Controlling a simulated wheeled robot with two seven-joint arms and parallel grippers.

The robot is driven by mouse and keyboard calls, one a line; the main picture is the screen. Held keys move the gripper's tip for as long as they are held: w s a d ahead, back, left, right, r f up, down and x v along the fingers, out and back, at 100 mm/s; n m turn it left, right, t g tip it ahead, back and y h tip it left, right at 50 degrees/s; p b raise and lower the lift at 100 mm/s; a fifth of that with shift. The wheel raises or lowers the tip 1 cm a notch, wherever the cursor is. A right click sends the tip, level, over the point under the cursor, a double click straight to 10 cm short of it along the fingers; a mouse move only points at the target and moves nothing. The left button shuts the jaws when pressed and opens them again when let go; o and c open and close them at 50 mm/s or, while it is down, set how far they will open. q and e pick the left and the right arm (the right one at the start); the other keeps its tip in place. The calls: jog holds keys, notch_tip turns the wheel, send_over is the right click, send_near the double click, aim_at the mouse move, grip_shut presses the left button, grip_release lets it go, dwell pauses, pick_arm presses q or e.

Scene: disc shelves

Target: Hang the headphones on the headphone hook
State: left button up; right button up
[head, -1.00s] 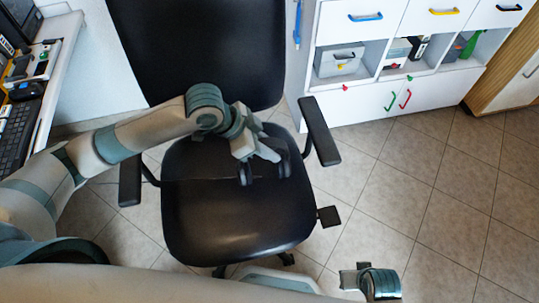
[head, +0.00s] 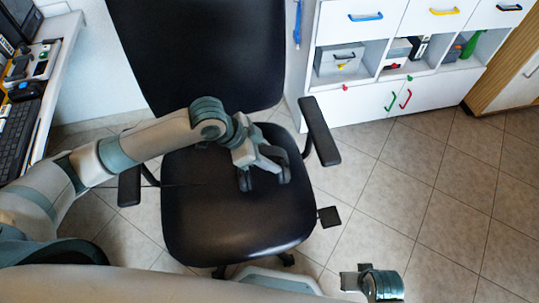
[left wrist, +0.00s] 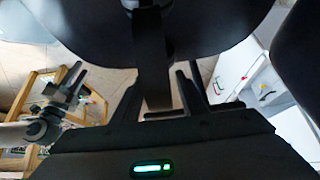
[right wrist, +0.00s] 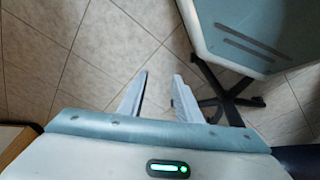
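The black headphones (head: 285,173) are at the chair seat, their two ear cups on either side of my left gripper (head: 264,163). The gripper points down at the headband and appears shut on it; the fingers partly hide the band. I cannot tell whether the cups touch the seat. In the left wrist view the fingers (left wrist: 158,98) are dark and the headphones are hard to make out. A slim blue hook-like piece (head: 297,25) is on the white cabinet's side. My right gripper (right wrist: 160,90) is empty over the floor, its fingers apart.
The black office chair (head: 200,215) has armrests on both sides and a tall backrest behind the gripper. A white cabinet (head: 350,105) with coloured handles stands at the back right. A desk with a keyboard (head: 15,140) is at the left. The tiled floor at right is open.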

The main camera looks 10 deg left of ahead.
pick_arm(q)
jog(key=shift+r, duration=0.15)
pick_arm(e)
jog(key=shift+w, duration=0.1)
